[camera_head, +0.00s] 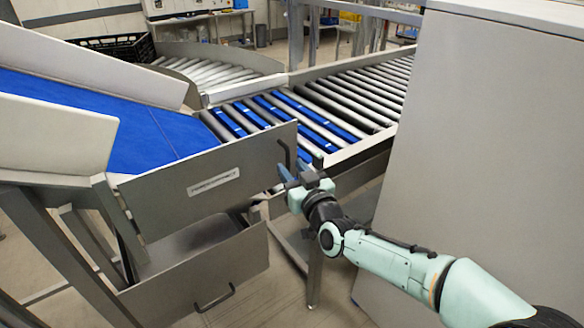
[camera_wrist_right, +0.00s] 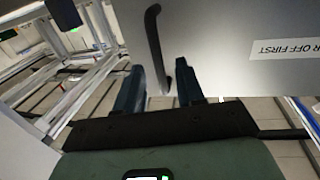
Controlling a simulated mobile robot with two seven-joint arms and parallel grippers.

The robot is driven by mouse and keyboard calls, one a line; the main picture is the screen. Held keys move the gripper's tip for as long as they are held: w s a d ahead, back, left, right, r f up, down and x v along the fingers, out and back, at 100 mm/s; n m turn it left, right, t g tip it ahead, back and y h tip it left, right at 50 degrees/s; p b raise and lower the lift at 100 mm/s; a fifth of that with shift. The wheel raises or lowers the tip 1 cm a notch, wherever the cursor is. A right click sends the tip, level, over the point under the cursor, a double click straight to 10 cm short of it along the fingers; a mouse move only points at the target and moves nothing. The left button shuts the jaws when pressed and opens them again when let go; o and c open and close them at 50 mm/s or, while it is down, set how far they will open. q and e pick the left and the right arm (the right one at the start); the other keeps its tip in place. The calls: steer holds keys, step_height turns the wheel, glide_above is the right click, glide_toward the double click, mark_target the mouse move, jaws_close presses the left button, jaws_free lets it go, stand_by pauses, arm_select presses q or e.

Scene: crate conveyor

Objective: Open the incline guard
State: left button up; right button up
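The incline guard looks to be the grey panel (camera_head: 160,200) with a white label, on the side of the blue incline belt. Its dark bar handle (camera_head: 284,154) is at the panel's right end. In the right wrist view, the handle (camera_wrist_right: 154,40) stands beside the label, which reads upside down. My right gripper (camera_head: 291,172) is at the handle's lower part. In the wrist view its two fingers (camera_wrist_right: 160,68) are apart, with the handle's lower end showing between them; I cannot tell whether they touch it. My left gripper is not in view.
A lower grey panel (camera_head: 170,292) with its own handle (camera_head: 216,298) sits below the guard. The roller conveyor (camera_head: 330,92) runs behind. A large grey cabinet (camera_head: 480,130) stands close on the right of my right arm. A black crate (camera_head: 125,47) is at the back left.

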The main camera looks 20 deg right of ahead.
steer(key=shift+w, duration=0.4)
jaws_close()
